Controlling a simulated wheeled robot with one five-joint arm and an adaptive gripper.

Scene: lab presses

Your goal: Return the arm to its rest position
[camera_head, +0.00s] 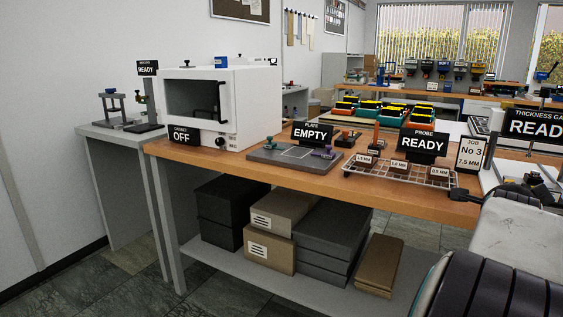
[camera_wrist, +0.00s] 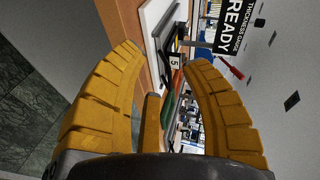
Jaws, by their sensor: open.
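My gripper shows in the wrist view (camera_wrist: 162,62), with its two yellow ribbed fingers spread apart and nothing between them. In the head view my arm (camera_head: 500,250), in white and black, fills the lower right corner. The gripper's fingers cannot be made out there. Beyond the fingers, in the wrist view, are the edge of the wooden bench (camera_wrist: 148,70) and a black "READY" sign (camera_wrist: 236,22) turned on its side.
The wooden bench (camera_head: 215,170) carries a white chamber (camera_head: 240,105) marked "OFF", a grey plate (camera_head: 265,157) marked "EMPTY", and a wire rack (camera_head: 437,181) with labelled blocks. A thickness gauge sign (camera_head: 535,124) stands close to my arm. Boxes (camera_head: 275,210) fill the shelf below. Floor (camera_head: 75,290) is clear at left.

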